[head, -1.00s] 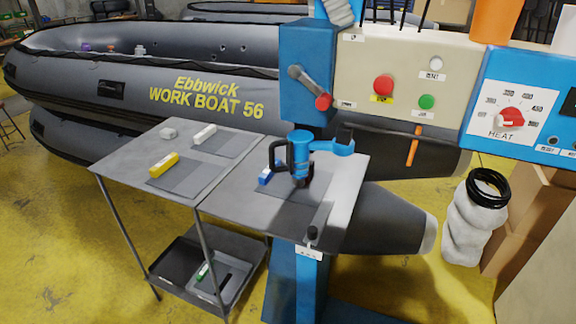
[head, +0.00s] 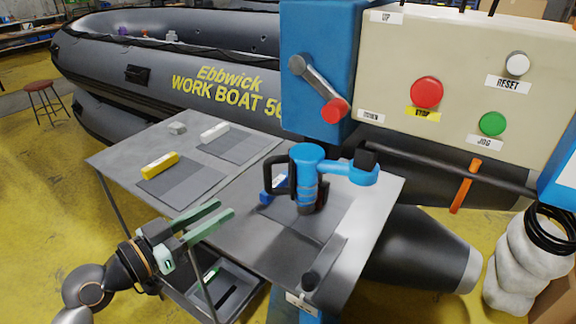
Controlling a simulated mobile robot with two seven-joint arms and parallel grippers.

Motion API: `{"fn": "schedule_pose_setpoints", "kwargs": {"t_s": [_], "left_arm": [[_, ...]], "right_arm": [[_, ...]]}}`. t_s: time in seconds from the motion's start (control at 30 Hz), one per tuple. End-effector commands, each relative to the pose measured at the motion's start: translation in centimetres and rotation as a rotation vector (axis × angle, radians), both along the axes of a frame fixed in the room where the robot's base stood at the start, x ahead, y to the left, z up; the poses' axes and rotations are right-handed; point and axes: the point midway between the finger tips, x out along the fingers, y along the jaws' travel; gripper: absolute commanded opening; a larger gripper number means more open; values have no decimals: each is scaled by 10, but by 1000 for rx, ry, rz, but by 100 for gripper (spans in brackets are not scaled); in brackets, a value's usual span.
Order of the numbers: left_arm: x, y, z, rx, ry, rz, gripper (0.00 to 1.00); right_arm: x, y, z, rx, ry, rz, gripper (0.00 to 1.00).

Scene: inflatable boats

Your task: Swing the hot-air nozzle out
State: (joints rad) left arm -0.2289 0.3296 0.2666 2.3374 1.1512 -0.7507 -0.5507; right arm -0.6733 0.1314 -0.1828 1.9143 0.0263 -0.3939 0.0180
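A blue upright unit (head: 308,170) with a black loop handle (head: 281,178) stands over the right half of the grey worktable. I take it for the hot-air nozzle. Its blue side arm (head: 350,174) reaches right to a black block beside a dark rod. My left gripper (head: 226,209) has green fingers, apart and empty, pointing right over the table's front edge. It is left of the blue unit, not touching it. My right gripper is out of view.
The worktable (head: 120,158) holds a yellow block (head: 160,165), a white block (head: 214,132) and grey patches. The blue column has a red-knobbed lever (head: 335,110). A control panel (head: 455,60) stands right. Inflatable boats (head: 150,75) lie behind.

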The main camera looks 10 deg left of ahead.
Motion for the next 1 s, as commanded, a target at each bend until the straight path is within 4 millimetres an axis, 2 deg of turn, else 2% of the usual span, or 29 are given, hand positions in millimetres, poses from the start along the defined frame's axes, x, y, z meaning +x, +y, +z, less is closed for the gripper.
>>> {"fn": "schedule_pose_setpoints", "kwargs": {"t_s": [0.1, 0.27, 0.7, 1.0], "left_arm": [[-3, -2, 17, 3, -45, -29, 34], [5, -8, 22, -2, -53, -35, 34], [77, -53, 22, -4, -49, -35, 34], [102, -67, 19, 1, -47, -34, 34]], "right_arm": [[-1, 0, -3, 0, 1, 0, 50], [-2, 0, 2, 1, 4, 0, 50], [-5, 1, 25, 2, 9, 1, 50], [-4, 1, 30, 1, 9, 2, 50]]}}
